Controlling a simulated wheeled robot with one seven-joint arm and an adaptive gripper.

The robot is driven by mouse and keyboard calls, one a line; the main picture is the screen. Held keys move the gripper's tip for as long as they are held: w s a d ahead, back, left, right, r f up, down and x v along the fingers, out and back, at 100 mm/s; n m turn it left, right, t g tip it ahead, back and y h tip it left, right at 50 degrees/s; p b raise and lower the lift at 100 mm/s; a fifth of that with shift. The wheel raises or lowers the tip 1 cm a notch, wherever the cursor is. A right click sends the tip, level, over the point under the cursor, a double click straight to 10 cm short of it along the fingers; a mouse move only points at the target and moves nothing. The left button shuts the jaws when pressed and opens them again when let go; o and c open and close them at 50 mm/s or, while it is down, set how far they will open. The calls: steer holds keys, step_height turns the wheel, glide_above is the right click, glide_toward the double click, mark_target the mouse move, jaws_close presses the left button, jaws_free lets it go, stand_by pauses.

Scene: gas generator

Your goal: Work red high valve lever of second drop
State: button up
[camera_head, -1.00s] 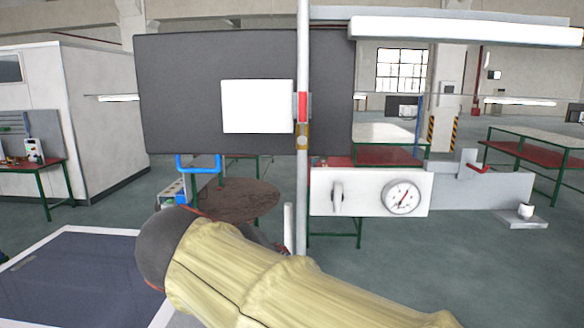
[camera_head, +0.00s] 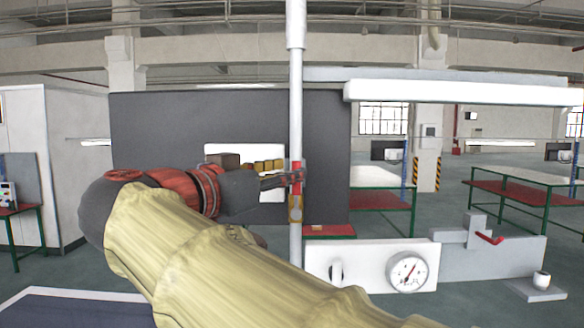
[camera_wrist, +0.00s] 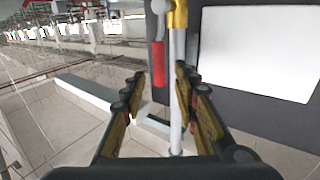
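The red high valve lever (camera_head: 297,172) lies along the white vertical pipe (camera_head: 296,120), with the brass valve body (camera_head: 296,208) below it. In the wrist view the red lever (camera_wrist: 158,62) hangs beside the pipe (camera_wrist: 177,120), and the brass body (camera_wrist: 178,12) is at the top edge. My gripper (camera_head: 290,180) reaches the lever from the left. In the wrist view my gripper (camera_wrist: 160,78) is open, and the lever's lower end appears between its fingertips. The pipe passes close to the right finger. I cannot tell whether either finger touches them.
A dark panel with a white sheet (camera_wrist: 258,50) stands behind the pipe. A white panel with a gauge (camera_head: 408,272) is at lower right. Beside it, a grey block carries another red lever (camera_head: 490,238). Tables (camera_head: 510,190) stand farther right.

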mark_target(296, 191)
steer(key=p+x, duration=0.1)
steer(key=x, duration=0.3)
steer(key=shift+c, duration=0.2)
steer(key=c, duration=0.7)
jaws_close()
